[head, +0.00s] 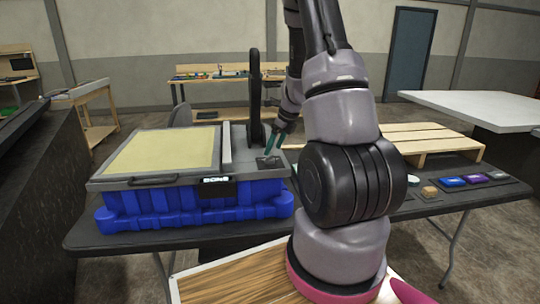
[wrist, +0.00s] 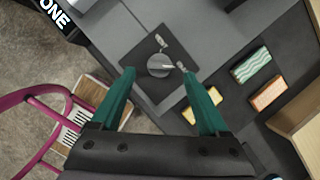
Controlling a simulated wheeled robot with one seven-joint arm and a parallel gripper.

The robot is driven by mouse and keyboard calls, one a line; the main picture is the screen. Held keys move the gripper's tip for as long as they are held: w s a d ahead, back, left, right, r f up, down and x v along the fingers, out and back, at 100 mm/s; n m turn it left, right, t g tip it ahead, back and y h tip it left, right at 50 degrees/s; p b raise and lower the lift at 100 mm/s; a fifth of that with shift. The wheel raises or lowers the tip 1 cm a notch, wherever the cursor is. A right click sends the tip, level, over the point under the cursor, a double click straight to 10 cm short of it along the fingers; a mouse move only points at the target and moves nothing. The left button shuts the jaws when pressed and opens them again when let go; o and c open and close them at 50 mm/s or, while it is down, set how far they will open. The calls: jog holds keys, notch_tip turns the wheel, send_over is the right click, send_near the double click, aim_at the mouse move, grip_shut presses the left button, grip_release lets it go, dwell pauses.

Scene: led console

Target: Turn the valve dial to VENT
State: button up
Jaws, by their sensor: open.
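The valve dial (wrist: 159,65) is a round grey knob on a dark square plate (wrist: 150,82) in the wrist view. Its pointer faces right in that view. Small light marks sit above it and to its right, too small to read. My gripper (wrist: 158,73) is open, with one teal finger on each side of the dial in the picture; I cannot tell if either touches it. In the head view my gripper (head: 270,148) is over the dark plate (head: 268,163) at the console's right end. The dial itself is not clear there.
The grey console (head: 110,183) with a yellowish panel (head: 165,150) rests on a blue base (head: 190,205) on a dark table (head: 225,232). A wooden pallet (head: 425,138) and several coloured blocks lie to the right. Two striped blocks (wrist: 258,65) (wrist: 268,92) lie right of the console.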

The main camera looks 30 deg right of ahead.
aim_at(270, 156)
jog(key=shift+x, duration=2.2)
grip_shut()
